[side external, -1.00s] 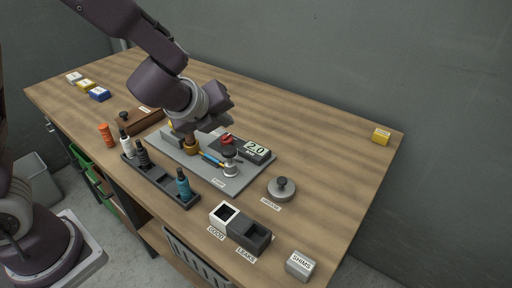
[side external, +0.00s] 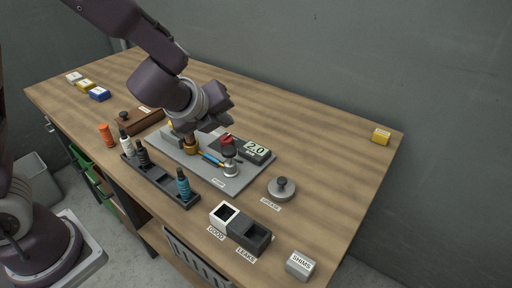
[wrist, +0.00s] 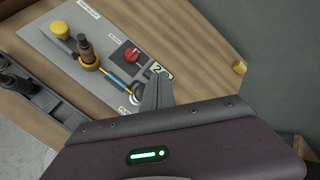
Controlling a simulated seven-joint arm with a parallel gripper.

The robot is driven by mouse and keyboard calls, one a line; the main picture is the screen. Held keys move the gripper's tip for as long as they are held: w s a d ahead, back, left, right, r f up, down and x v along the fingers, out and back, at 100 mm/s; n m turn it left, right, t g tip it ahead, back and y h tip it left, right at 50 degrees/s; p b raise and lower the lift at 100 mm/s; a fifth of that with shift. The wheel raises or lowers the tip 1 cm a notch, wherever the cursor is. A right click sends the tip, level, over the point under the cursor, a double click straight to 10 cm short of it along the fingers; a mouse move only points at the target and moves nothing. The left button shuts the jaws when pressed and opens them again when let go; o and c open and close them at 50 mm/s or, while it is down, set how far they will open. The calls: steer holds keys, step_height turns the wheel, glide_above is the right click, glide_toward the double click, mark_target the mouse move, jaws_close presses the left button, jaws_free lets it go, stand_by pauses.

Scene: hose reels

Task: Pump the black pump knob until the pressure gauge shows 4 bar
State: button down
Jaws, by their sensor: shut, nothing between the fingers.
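The pump (side external: 231,168) is a silver cylinder with a dark knob (side external: 228,151) on top, on the grey plate (side external: 233,186). The gauge (side external: 256,149) behind it reads 2.0 bar. A red knob (side external: 227,140) sits beside the gauge; it also shows in the wrist view (wrist: 132,55). My gripper (wrist: 158,82) is shut and empty, pointing down near the pump and gauge. It hides most of the pump and part of the gauge in the wrist view. Whether the fingers touch the knob cannot be told.
A brass fitting holding a brown bottle-like part (wrist: 86,52) and a blue hose (wrist: 115,78) lie on the plate. A dark rack (side external: 160,179) with several bottles stands in front. A grease tin (side external: 281,189) and white and black bins (side external: 249,234) are to the right.

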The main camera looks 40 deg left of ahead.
mark_target(227, 151)
step_height(227, 151, up, 4)
steer(key=shift+f, duration=0.1)
stand_by(0.4)
steer(key=shift+f, duration=4.4)
steer(key=shift+f, duration=0.1)
steer(key=shift+f, duration=0.3)
